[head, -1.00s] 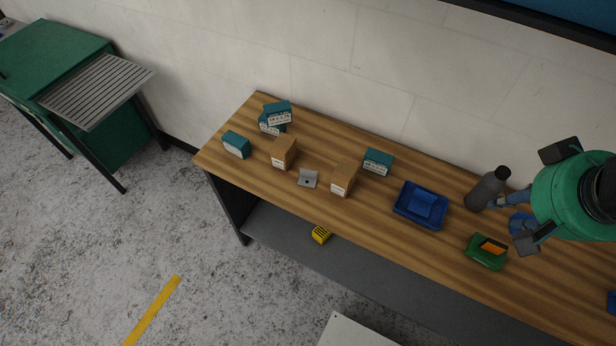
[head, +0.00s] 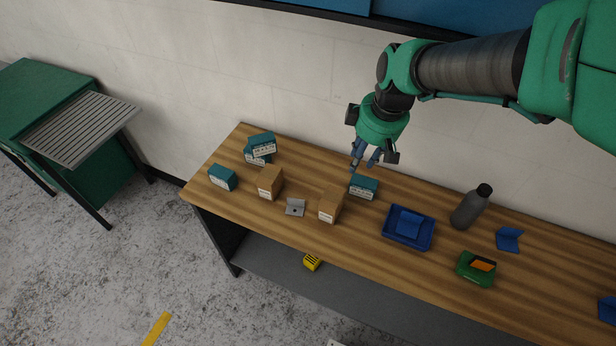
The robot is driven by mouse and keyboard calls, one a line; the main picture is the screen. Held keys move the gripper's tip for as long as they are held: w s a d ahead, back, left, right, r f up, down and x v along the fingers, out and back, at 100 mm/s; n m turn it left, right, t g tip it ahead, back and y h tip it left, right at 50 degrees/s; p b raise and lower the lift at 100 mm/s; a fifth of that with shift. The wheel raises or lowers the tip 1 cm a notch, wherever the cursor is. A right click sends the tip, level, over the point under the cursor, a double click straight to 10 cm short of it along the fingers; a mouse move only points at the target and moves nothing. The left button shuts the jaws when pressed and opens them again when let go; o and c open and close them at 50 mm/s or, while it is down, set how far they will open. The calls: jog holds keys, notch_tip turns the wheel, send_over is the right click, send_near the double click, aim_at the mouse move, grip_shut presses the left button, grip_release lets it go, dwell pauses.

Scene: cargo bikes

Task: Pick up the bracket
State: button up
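A small grey bent metal bracket (head: 295,207) with a dark hole lies on the wooden workbench (head: 345,242), between two brown cardboard boxes. My gripper (head: 365,164) is to the right of the bracket and further back, above the bench and close over a teal box in the picture. Its fingers point down and stand apart, with nothing seen between them. Nothing hides the bracket.
Brown boxes (head: 270,183) (head: 331,204) flank the bracket closely. Teal boxes (head: 222,177) (head: 363,187) stand nearby. To the right are a blue tray (head: 386,237), a grey bottle (head: 470,207), a blue angled piece (head: 509,239) and a green bin (head: 467,274).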

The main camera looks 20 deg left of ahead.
jog(key=s+a+f+n+g, duration=0.1)
jog(key=a+f+n, duration=0.4)
jog(key=a+f, duration=0.7)
jog(key=a, duration=0.3)
jog(key=shift+s+a+f+n+g, duration=0.2)
jog(key=shift+a+f+n+g, duration=0.05)
jog(key=shift+n+g, duration=0.05)
jog(key=shift+f, duration=0.1)
send_over(296, 206)
jog(key=w, duration=0.1)
jog(key=shift+d+f, duration=0.2)
jog(key=shift+f, duration=1.9)
jog(key=shift+d+f, duration=0.2)
jog(key=shift+f, duration=1.85)
jog(key=shift+s+a+f+b, duration=0.1)
jog(key=shift+a+f+b, duration=0.1)
jog(key=shift+f, duration=0.65)
jog(key=shift+a+f+b, duration=0.15)
jog(key=shift+f+b, duration=0.05)
jog(key=shift+f, duration=0.65)
jog(key=shift+s+a+f+b, duration=0.1)
jog(key=shift+a+f+b, duration=0.1)
jog(key=shift+f, duration=0.65)
grip_shut()
